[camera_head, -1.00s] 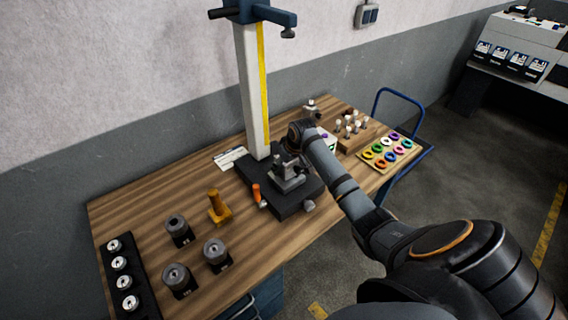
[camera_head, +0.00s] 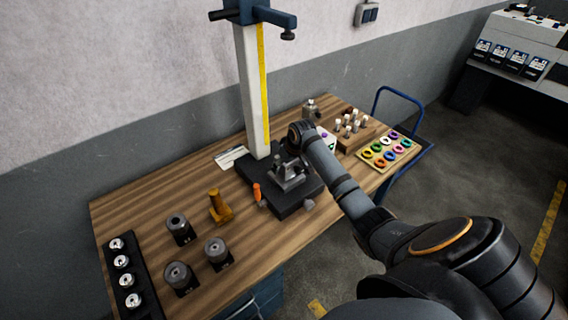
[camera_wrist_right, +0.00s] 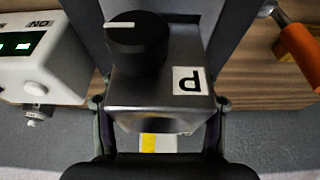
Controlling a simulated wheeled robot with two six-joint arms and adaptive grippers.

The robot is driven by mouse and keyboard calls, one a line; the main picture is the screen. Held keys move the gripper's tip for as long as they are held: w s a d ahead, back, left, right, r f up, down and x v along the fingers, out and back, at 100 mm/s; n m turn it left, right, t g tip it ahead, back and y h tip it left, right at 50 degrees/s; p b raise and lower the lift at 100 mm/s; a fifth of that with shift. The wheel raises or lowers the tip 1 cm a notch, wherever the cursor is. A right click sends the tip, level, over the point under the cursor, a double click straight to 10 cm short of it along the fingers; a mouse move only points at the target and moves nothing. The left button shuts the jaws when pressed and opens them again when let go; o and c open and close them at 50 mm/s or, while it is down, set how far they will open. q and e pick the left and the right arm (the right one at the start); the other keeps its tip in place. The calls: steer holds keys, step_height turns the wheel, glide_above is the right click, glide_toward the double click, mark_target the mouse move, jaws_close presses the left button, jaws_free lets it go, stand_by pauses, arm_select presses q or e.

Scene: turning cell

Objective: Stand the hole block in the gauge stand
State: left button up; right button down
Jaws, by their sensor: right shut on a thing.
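The gauge stand has a pale column (camera_head: 256,95) with a yellow scale and a dark flat base (camera_head: 305,205) on the wooden bench. My right gripper (camera_wrist_right: 160,128) is over this base, close to the column's foot. It is shut on a grey metal block, which I take for the hole block (camera_wrist_right: 188,55). The block has a black knob with a white line, a label reading P upside down, and a dark curved recess at its near end. In the head view my gripper and arm partly hide it. I cannot tell whether its underside touches the base. My left gripper is not in view.
An orange handle (camera_head: 257,192) is beside the base's left edge. A white box with a green display (camera_wrist_right: 35,55) is on the base's other side. Grey cylinders (camera_head: 215,250), a yellow-brown piece (camera_head: 219,206) and a ring tray (camera_head: 386,152) occupy the bench. Bare wood lies at front centre.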

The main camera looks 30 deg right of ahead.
steer(key=shift+w+f, duration=0.1)
steer(key=shift+f, duration=0.4)
stand_by(0.6)
steer(key=shift+s+f+b, duration=0.2)
steer(key=shift+f+b, duration=0.1)
steer(key=shift+s+a+f, duration=0.1)
steer(key=shift+s+f, duration=0.2)
steer(key=shift+f, duration=0.2)
steer(key=shift+s+a+f, duration=0.1)
steer(key=shift+f, duration=0.05)
steer(key=c, duration=0.6)
jaws_free()
steer(key=shift+o, duration=1.1)
steer(key=shift+w+a+f, duration=0.1)
steer(key=shift+w+a, duration=0.05)
steer(key=shift+w, duration=0.1)
steer(key=shift+o, duration=0.5)
steer(key=shift+w+f, duration=0.2)
steer(key=shift+w, duration=0.05)
steer(key=shift+s+d+r, duration=0.2)
steer(key=shift+s+d, duration=0.05)
steer(key=shift+s, duration=0.05)
steer(key=shift+w, duration=0.1)
